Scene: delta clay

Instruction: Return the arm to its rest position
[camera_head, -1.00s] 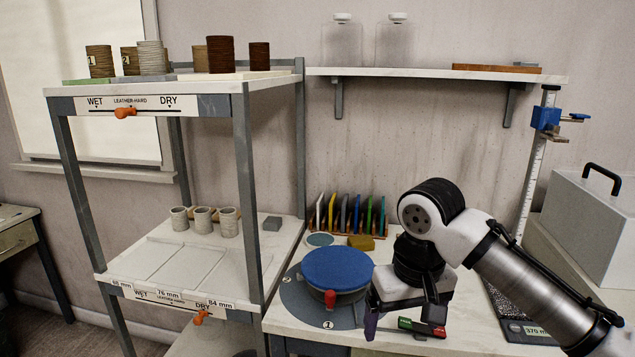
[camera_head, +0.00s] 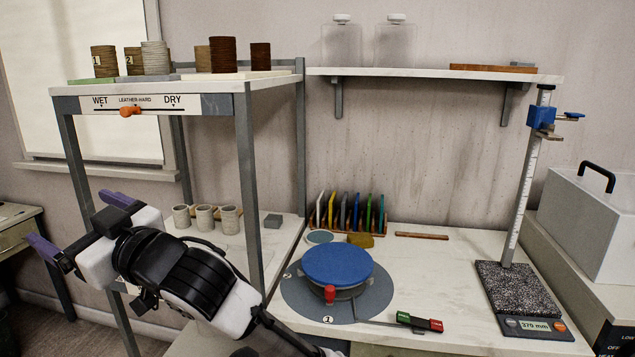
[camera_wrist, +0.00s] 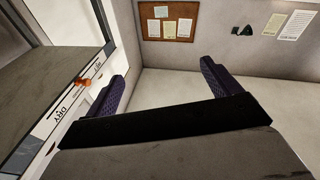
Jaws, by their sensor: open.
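My gripper (camera_head: 80,228) is at the lower left of the head view, in front of the drying rack (camera_head: 247,190). Its two purple fingers are spread apart with nothing between them. In the wrist view the open fingers (camera_wrist: 165,85) point toward a wall with a cork board (camera_wrist: 167,20). My arm crosses the bottom left of the head view and hides part of the rack's lower shelf and its label strip.
The rack's upper shelf holds several textured cups (camera_head: 222,55); its lower shelf holds pale cups (camera_head: 204,217). On the table are a blue-topped turntable (camera_head: 337,266), a rack of coloured tools (camera_head: 350,212) and a height gauge (camera_head: 524,190).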

